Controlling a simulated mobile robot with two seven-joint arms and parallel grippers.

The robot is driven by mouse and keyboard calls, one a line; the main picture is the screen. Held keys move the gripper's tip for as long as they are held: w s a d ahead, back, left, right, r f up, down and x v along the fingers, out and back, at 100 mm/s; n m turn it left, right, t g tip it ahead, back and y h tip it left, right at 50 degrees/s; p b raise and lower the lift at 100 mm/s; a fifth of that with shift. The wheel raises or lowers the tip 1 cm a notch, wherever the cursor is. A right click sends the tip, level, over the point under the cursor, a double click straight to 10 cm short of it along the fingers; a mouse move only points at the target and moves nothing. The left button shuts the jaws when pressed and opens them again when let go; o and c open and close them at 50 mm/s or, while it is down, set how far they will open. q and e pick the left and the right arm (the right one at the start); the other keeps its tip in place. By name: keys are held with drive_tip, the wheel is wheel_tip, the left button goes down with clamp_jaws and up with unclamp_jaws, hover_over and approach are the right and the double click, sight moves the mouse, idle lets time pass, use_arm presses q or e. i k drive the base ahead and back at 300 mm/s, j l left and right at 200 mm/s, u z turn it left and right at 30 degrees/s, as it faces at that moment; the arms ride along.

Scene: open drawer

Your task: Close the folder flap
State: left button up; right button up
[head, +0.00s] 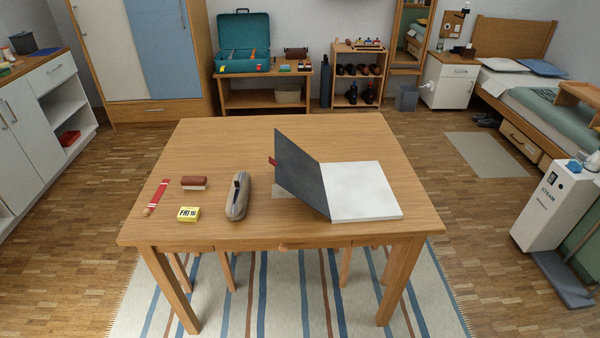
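The folder lies on the wooden table, right of the middle. Its dark grey flap (301,172) stands tilted up and open, leaning to the left from the hinge beside the white pages (362,191). The white part lies flat on the table. Something red and something pale show partly behind and under the flap; the flap hides the rest of them. Neither of my grippers is in the head view.
On the table (250,145) left of the folder are a grey-beige case (238,197), a yellow date block (189,214), a red-brown brush (194,182) and a red strip (158,195). The table's back and right front are clear. A drawer knob (284,247) shows at the front edge.

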sight(298, 171)
drive_tip(key=j+z, duration=0.35)
drive_tip(key=i+j+z, duration=0.1)
drive_tip(key=j+z, duration=0.2)
drive_tip(key=i+j+z, duration=0.1)
drive_tip(key=i+z, duration=0.2)
drive_tip(key=i, duration=0.2)
